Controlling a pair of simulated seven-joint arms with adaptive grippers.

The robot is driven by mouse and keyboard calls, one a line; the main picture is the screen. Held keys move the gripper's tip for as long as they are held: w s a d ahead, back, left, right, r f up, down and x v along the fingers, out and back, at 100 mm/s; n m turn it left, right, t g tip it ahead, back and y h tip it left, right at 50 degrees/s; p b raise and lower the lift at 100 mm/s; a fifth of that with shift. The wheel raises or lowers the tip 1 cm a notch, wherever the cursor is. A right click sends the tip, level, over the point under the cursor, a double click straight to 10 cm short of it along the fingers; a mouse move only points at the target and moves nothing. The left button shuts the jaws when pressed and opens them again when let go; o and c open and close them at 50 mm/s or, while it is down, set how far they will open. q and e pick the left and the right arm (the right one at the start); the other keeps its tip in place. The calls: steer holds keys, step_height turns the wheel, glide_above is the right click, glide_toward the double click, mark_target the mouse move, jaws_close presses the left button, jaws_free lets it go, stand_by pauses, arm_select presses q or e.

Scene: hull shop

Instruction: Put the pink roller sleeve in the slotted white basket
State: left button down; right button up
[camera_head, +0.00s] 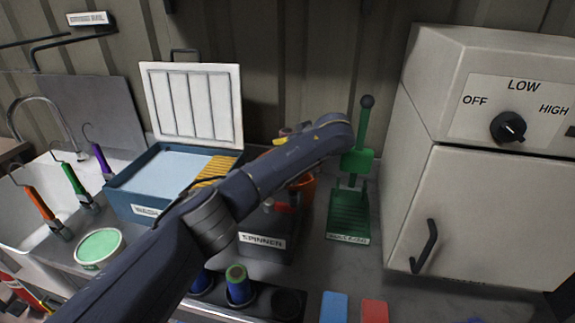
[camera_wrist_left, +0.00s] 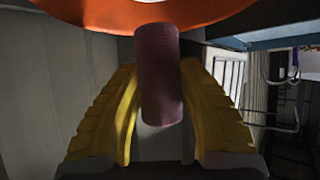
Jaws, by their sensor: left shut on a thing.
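The pink roller sleeve (camera_wrist_left: 159,75) shows dark pink in the left wrist view, between the yellow ribbed fingers of my left gripper (camera_wrist_left: 160,115), which is shut on it. An orange curved rim (camera_wrist_left: 150,14) lies just beyond the sleeve's far end. In the head view my left arm crosses the middle and hides most of the gripper and the sleeve. A white panel with vertical slots (camera_head: 195,103) stands upright behind a blue tray. I cannot tell whether it belongs to the slotted white basket; no other basket shows clearly. My right gripper is not in view.
The blue tray (camera_head: 130,207) holds pale liquid and a yellow grille. A box labelled spinner (camera_head: 263,243), an orange container (camera_head: 307,188) and a green lever stand (camera_head: 350,213) are near my arm. A grey cabinet (camera_head: 480,220) fills the right.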

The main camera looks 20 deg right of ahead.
arm_select(q)
steer(key=shift+f, duration=3.9)
steer(key=shift+f, duration=0.35)
steer(key=shift+f, duration=0.35)
steer(key=c, duration=0.9)
jaws_free()
steer(key=shift+s+f, duration=0.1)
steer(key=shift+f, duration=0.1)
steer(key=shift+o, duration=0.2)
steer(key=shift+a, duration=0.2)
steer(key=shift+r, duration=0.6)
steer(key=v, duration=1.2)
steer(key=shift+d+r, duration=0.2)
